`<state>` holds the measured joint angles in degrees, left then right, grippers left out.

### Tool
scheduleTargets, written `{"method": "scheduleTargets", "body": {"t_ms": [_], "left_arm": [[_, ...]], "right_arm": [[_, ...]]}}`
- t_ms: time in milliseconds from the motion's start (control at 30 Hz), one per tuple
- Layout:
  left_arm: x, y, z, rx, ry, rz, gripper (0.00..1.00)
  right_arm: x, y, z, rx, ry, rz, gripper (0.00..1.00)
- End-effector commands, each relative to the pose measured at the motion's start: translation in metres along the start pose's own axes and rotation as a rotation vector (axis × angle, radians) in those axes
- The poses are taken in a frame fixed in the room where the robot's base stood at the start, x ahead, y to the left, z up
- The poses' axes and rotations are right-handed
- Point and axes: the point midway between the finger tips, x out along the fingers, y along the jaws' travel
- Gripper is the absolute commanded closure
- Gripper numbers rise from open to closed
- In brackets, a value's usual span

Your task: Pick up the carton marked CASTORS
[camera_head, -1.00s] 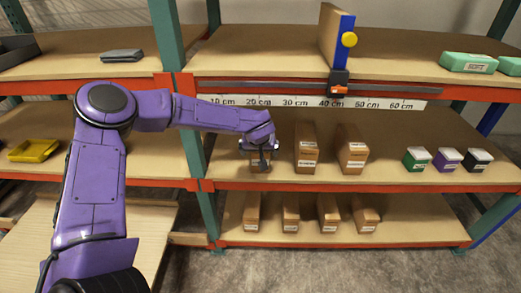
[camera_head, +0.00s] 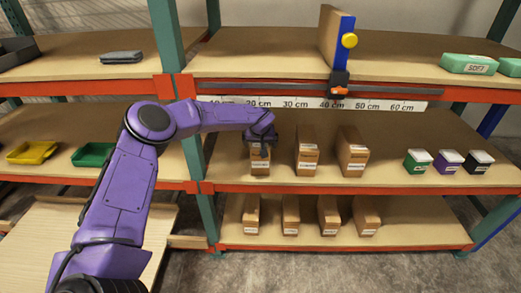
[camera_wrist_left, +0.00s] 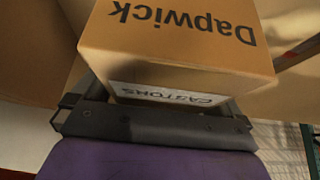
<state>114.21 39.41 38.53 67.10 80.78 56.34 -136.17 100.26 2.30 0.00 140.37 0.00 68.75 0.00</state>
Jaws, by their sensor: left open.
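The carton marked CASTORS (camera_wrist_left: 175,45) fills much of the left wrist view. It is a brown box with "Dapwick" on one face and a white CASTORS label on its near edge, both upside down there. In the head view this carton (camera_head: 260,167) stands on the middle shelf, leftmost of three cartons, with its upper part behind my gripper. My left gripper (camera_head: 260,145) is open at the carton's front and top. In the left wrist view its dark base lies close to the label; whether the fingers touch the sides cannot be told. My right gripper is not in view.
Two more cartons stand to the right, a middle one (camera_head: 307,157) and another (camera_head: 352,155). Several cartons stand on the lower shelf (camera_head: 400,237). A scale strip (camera_head: 310,104) and the upper shelf edge lie above my gripper. A green upright (camera_head: 197,160) stands left.

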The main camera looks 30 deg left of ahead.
Motion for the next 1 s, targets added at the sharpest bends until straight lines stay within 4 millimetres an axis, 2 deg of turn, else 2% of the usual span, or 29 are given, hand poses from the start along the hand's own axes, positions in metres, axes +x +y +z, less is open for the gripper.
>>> {"method": "scheduleTargets", "body": {"t_ms": [800,967,1000], "left_arm": [[0.0043,-0.0001,0.0029,0.0,0.0,0.0,0.0],[0.0043,-0.0001,0.0028,0.0,0.0,0.0,0.52],[0.0043,-0.0002,0.0028,0.0,0.0,0.0,0.65]], "right_arm": [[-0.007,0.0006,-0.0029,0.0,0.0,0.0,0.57],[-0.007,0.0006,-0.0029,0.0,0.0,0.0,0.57],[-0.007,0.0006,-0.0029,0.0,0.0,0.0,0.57]]}}
